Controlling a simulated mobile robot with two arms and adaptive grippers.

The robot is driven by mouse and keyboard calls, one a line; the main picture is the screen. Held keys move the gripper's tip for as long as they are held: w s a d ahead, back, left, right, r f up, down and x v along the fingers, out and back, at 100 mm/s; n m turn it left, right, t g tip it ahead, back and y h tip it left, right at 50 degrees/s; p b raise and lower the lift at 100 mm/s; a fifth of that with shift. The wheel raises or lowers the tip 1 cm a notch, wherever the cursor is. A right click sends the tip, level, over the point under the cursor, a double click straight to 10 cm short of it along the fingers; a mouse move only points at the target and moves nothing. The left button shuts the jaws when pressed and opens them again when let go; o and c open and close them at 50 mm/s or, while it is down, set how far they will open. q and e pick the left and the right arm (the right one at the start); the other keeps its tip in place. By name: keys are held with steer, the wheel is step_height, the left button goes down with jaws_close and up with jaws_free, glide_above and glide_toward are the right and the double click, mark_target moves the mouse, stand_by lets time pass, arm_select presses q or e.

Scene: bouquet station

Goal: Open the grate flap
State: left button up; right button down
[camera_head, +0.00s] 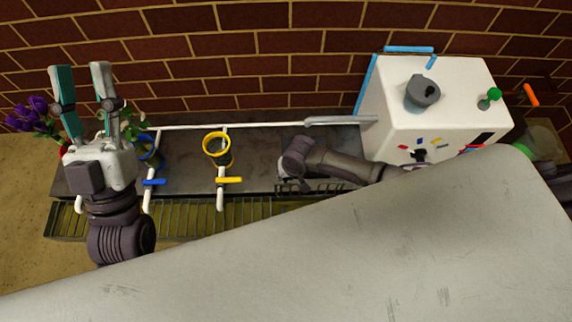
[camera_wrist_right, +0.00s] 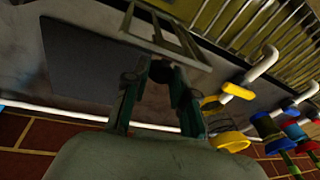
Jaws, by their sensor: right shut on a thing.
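The grate flap (camera_wrist_right: 165,32), a pale metal frame with a few bars, shows at the top of the right wrist view. In the head view part of the flap (camera_head: 322,187) shows beside my right arm, above the front grating. My right gripper (camera_wrist_right: 160,75) is shut on the near edge of the flap, its teal fingers on either side; the exact contact is dark. In the head view my right gripper (camera_head: 287,181) is mostly hidden by its own wrist. My left gripper (camera_head: 82,75) is open and empty, fingers up, at the left.
A long slatted grating (camera_head: 190,220) runs along the counter front. White pipes with a blue valve (camera_head: 154,182) and a yellow valve (camera_head: 229,180) stand left of my right arm. A white machine (camera_head: 440,115) stands right. Purple flowers (camera_head: 30,114) are behind my left gripper.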

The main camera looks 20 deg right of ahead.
steer(key=shift+s+a+r+p, duration=0.15)
steer(key=shift+a+r+p, duration=0.3)
steer(key=shift+r+p, duration=0.15)
steer(key=shift+s+f, duration=0.15)
steer(key=shift+f, duration=0.2)
steer(key=c, duration=1.1)
jaws_free()
steer(key=shift+s+d, duration=0.1)
steer(key=shift+s, duration=0.05)
steer(key=shift+c, duration=0.2)
steer(key=shift+o, duration=0.8)
arm_select(q)
steer(key=w+f+g+y, duration=0.1)
steer(key=w+f+g, duration=0.1)
steer(key=shift+f+g, duration=0.1)
steer(key=shift+g, duration=0.2)
arm_select(e)
steer(key=shift+d+f, duration=0.1)
steer(key=shift+f, duration=0.05)
steer(key=shift+s+d, duration=0.1)
arm_select(q)
steer(key=shift+d, duration=0.1)
arm_select(e)
steer(key=v, duration=1.2)
